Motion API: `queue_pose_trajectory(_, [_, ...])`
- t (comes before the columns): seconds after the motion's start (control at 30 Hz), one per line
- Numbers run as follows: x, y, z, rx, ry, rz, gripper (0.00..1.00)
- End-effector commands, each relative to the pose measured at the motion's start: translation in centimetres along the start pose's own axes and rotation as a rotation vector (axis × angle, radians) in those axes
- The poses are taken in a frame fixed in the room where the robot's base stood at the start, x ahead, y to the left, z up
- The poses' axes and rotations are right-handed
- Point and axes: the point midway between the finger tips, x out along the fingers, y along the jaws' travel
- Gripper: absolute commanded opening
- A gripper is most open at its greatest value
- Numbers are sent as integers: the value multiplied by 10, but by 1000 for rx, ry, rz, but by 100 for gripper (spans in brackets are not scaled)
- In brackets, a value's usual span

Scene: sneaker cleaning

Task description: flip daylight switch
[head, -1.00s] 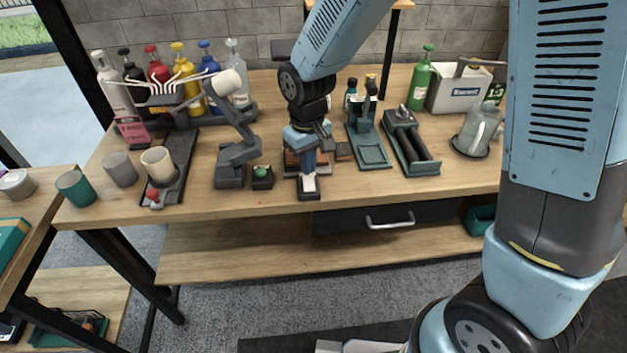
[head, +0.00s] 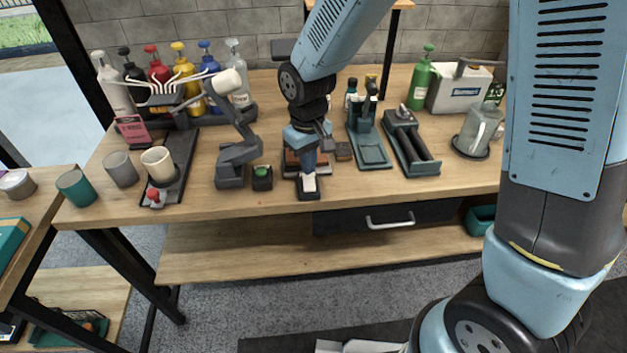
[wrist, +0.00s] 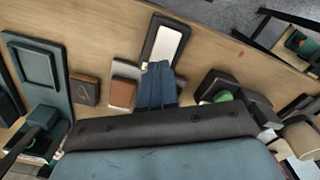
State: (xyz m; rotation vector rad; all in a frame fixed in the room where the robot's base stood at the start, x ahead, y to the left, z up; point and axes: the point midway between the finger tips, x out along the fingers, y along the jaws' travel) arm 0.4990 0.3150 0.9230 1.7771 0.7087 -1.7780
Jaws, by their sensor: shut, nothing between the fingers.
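The switch is a black box with a white rocker plate (head: 309,184) near the front edge of the workbench. In the wrist view its white plate (wrist: 168,47) shows in a dark frame. My gripper (head: 309,171) has its blue fingers together and empty, pointing down at the switch's far end. In the wrist view the closed fingertips (wrist: 158,66) overlap the near end of the plate. Whether they touch it cannot be told.
A small box with a green button (head: 262,172) and a grey lamp-like arm (head: 238,150) stand just left of the switch. Brown and dark blocks (wrist: 123,92) lie close to my fingers. A green-grey stand (head: 371,150) is to the right. The bench front is clear.

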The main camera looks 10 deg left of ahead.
Motion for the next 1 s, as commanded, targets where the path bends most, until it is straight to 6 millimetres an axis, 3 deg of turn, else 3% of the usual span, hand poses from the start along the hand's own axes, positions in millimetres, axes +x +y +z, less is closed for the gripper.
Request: queue_pose_trajectory(1.0, [11, 0, 0, 0, -1, 0, 0])
